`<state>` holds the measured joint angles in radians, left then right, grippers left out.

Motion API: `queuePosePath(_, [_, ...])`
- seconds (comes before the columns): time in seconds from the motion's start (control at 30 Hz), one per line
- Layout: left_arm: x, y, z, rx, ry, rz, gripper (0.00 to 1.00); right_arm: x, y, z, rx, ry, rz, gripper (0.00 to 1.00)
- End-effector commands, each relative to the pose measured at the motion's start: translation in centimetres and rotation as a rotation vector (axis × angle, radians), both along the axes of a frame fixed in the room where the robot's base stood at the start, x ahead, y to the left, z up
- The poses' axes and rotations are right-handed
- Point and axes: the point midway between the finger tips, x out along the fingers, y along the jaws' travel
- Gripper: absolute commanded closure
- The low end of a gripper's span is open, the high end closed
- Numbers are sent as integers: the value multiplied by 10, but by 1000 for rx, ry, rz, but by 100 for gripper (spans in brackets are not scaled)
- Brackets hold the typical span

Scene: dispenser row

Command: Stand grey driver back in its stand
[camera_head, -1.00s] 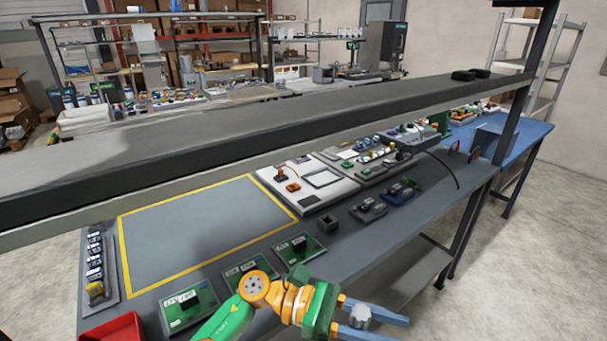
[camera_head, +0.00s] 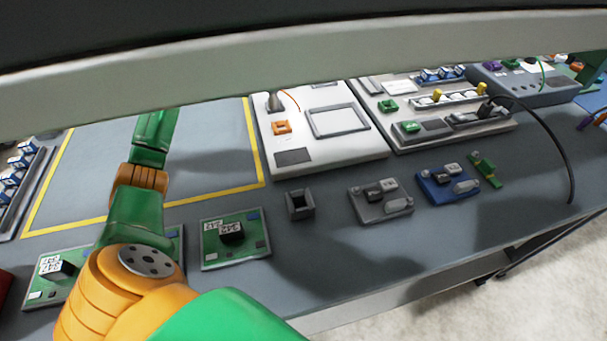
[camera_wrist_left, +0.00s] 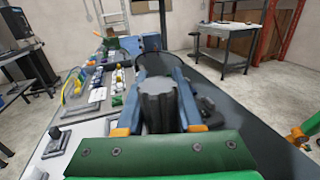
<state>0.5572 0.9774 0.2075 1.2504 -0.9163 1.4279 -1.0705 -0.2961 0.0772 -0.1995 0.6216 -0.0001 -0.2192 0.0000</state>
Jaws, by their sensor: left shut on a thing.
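In the left wrist view my left gripper (camera_wrist_left: 160,129) is shut on the grey driver (camera_wrist_left: 157,106), a thick ribbed grey body between the two blue fingers. The driver's far end is hard to make out there. In the head view a green and orange arm of mine reaches up at the left, and no gripper or driver shows. A small dark grey square holder with an open top (camera_head: 300,205), which looks like the stand, is on the table in front of the white panel. It looks empty. My right gripper is not in view.
A grey beam (camera_head: 300,62) crosses above the table. Green circuit boards (camera_head: 258,252) lie left of the holder; a grey fixture (camera_head: 380,210) and a blue fixture (camera_head: 447,197) lie right. The white panel (camera_head: 345,160) is behind. A black cable (camera_head: 560,150) arches at right.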

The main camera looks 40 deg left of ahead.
Motion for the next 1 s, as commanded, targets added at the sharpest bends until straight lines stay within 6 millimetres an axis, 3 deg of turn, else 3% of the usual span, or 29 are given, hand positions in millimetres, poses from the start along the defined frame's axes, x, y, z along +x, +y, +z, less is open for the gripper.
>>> queuePosePath(0.17, [-5, -5, -1, 1, 4, 6, 100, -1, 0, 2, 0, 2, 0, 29])
queuePosePath(0.23, [-13, -17, -6, 1, 6, 6, 100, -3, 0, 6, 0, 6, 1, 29])
queuePosePath(0.47, [-49, -76, -26, -9, 6, 9, 100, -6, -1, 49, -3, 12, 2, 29])
queuePosePath(0.6, [-61, -98, -65, -9, 6, 12, 100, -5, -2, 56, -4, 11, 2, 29])
queuePosePath(0.8, [-73, -117, -94, -5, 4, 12, 100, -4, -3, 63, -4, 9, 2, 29])
queuePosePath(1.0, [-72, -116, -124, -1, 2, 11, 100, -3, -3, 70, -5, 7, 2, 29])
